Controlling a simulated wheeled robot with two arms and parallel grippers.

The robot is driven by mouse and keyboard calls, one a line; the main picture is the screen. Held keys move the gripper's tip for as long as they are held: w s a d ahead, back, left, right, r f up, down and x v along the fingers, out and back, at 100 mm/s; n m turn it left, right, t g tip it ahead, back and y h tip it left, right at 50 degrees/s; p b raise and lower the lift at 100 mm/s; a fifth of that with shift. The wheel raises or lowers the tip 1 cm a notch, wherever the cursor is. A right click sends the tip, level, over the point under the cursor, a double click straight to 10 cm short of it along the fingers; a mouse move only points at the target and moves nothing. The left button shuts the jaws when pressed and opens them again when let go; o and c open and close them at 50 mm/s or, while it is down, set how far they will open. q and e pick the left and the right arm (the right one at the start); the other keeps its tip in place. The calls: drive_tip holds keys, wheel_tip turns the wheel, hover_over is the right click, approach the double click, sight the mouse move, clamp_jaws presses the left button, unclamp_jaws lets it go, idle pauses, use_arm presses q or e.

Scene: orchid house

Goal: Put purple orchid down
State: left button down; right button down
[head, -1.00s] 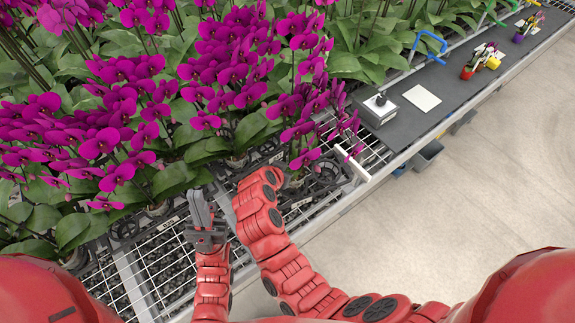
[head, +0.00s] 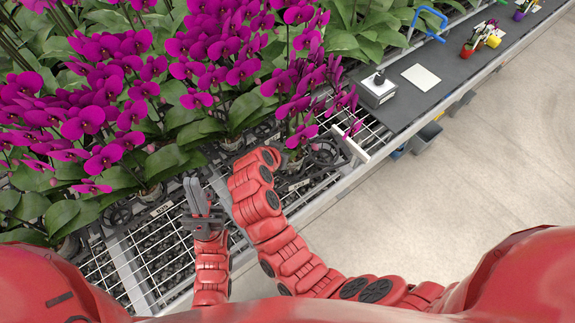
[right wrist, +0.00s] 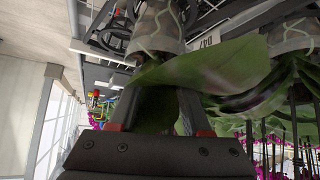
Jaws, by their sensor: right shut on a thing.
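Purple orchids with magenta blooms and broad green leaves crowd the left and middle of the head view. The purple orchid (head: 299,103) nearest my right gripper leans over the wire bench; its base is mostly hidden behind my right wrist. In the right wrist view, my right gripper (right wrist: 158,108) is shut, with a green leaf (right wrist: 215,68) across its fingers and a translucent pot (right wrist: 158,28) with pale roots just beyond the tips. The exact grip point is hidden. My left gripper (head: 197,197) is over the wire bench, left of my right wrist, with nothing visible in it.
The wire-grid bench (head: 150,262) has black round pot holders (head: 325,152). A dark worktop (head: 440,88) at right carries a grey box (head: 377,90), a white card (head: 420,76) and small colourful potted plants (head: 480,38). Pale floor lies right of the bench edge.

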wheel_tip(320, 180, up, 6)
drive_tip(key=b, duration=0.8)
drive_tip(key=shift+w+a+f, duration=0.1)
drive_tip(key=shift+s+r, duration=0.2)
drive_tip(key=shift+r, duration=0.05)
drive_tip(key=shift+s+f, duration=0.1)
drive_tip(key=shift+f, duration=0.2)
wheel_tip(320, 180, down, 8)
drive_tip(key=shift+p, duration=1.25)
drive_tip(key=shift+f, duration=0.4)
drive_tip(key=shift+a+f, duration=0.1)
drive_tip(key=shift+f, duration=0.1)
drive_tip(key=shift+c, duration=1.8)
unclamp_jaws()
